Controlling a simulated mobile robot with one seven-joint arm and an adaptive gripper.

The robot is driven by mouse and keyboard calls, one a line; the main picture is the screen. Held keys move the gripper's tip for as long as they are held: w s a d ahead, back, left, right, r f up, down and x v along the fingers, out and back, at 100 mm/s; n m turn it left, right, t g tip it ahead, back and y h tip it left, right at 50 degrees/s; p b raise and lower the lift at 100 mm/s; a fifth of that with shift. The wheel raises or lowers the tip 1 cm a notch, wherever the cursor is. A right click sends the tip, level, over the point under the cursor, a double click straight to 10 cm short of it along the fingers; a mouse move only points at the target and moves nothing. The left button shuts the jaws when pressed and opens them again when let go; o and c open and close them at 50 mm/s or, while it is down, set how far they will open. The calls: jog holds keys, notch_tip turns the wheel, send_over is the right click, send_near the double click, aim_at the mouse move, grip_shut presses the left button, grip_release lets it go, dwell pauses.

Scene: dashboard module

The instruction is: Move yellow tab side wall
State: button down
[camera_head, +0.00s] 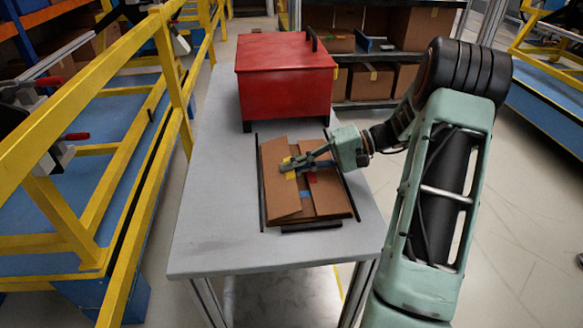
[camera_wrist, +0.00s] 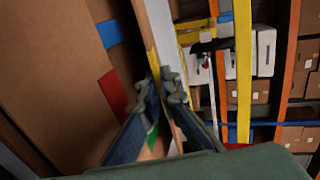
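A brown cardboard box with folding walls (camera_head: 279,197) lies on the grey table. It bears a yellow tab (camera_head: 289,174), a red tab (camera_head: 311,177) and a blue tab (camera_head: 305,194). My gripper (camera_head: 291,165) reaches in from the right, its fingertips at the yellow tab and partly covering it. In the wrist view, the edge of a cardboard wall (camera_wrist: 146,30) runs between my two fingertips (camera_wrist: 165,88), which close in on both its sides. A bit of yellow shows just beyond them. The red tab (camera_wrist: 112,92) and blue tab (camera_wrist: 108,34) lie to the left.
A red case (camera_head: 286,80) stands behind the box on the table (camera_head: 215,215). Thin dark rails flank the box. Yellow railings (camera_head: 95,75) stand to the left, and shelves with cartons (camera_head: 370,82) at the back. The table's front and left parts are clear.

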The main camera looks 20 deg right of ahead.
jog(key=c, duration=2.2)
grip_release()
